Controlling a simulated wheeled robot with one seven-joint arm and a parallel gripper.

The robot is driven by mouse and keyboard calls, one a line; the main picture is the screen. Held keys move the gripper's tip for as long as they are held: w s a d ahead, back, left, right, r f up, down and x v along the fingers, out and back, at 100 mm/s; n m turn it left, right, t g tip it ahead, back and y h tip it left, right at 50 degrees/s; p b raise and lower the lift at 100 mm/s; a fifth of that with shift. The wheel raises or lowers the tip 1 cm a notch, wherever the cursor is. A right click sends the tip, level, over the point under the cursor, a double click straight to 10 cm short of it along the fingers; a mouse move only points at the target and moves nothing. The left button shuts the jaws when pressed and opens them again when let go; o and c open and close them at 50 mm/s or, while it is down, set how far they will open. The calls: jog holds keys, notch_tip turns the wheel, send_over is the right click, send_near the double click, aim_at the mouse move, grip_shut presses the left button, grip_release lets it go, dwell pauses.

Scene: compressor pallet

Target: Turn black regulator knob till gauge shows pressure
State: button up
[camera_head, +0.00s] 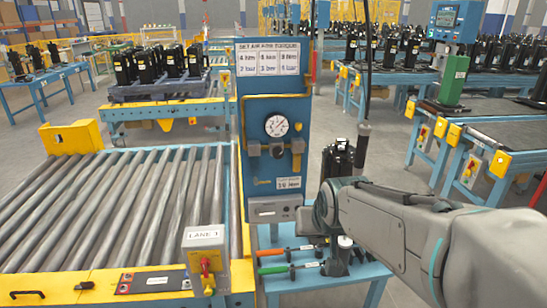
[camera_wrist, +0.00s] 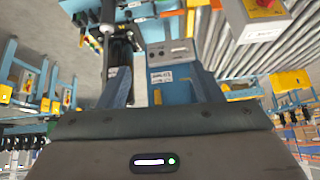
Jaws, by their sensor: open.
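The round white gauge (camera_head: 276,126) is on the blue panel (camera_head: 256,95) in the head view. Its needle is too small to read. The black regulator knob (camera_head: 277,151) sits just below it, between brass-coloured fittings. My arm reaches in from the right, with its wrist low and to the right of the knob, apart from it. In the wrist view my gripper (camera_wrist: 161,92) is open, with its two fingers spread and nothing visible held between them. That view is turned over and shows the panel's grey lower box (camera_wrist: 170,54); the gauge and knob cannot be made out there.
A roller conveyor (camera_head: 120,205) lies left of the panel, with a "LANE 1" box (camera_head: 204,237) and red switch at its front corner. A blue bench (camera_head: 300,285) below holds screwdriver-like tools. A black compressor-like unit (camera_head: 338,158) stands right of the panel, near my wrist.

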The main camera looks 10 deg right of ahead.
jog(key=w+f+m+t+b, duration=0.1)
jog(key=w+f+t+b, duration=0.15)
jog(key=w, duration=0.65)
jog(key=w+f+t+b, duration=0.1)
jog(key=w+t+b, duration=0.15)
jog(key=w, duration=0.75)
jog(key=t+b, duration=0.2)
jog(key=t, duration=0.4)
send_near(279, 155)
jog(key=shift+y, duration=0.4)
jog(key=w+p, duration=0.3)
jog(key=w, duration=0.6)
jog(key=shift+w, duration=0.4)
jog(key=c, duration=1)
